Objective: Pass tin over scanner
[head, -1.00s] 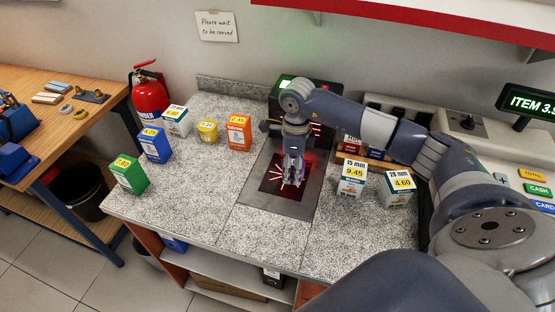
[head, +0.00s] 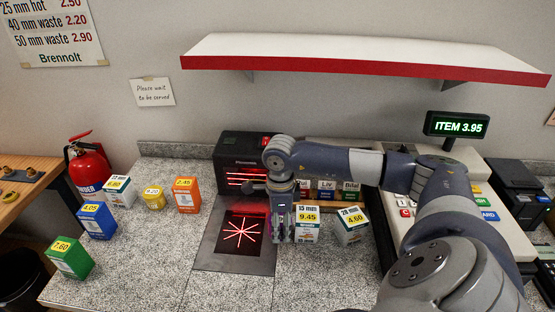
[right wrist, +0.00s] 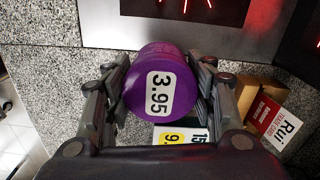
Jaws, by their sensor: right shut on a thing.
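The purple tin (right wrist: 160,85) with a white 3.95 label sits between the fingers of my right gripper (right wrist: 158,88) in the right wrist view. In the head view my right gripper (head: 279,228) points down at the right edge of the scanner's floor plate, just left of the 15 mm box, and mostly hides the tin. The scanner has a black upright housing (head: 238,150) with red lines and a dark window (head: 240,233) with a red star pattern. The till display (head: 457,125) reads ITEM 3.95. My left gripper is not in view.
Right of my gripper stand the 15 mm box (head: 308,225) marked 9.45 and the 28 mm box (head: 352,226) marked 4.60. Left stand orange (head: 187,196), yellow (head: 154,199), white (head: 119,191), blue (head: 97,221) and green (head: 71,258) items. The front counter is clear.

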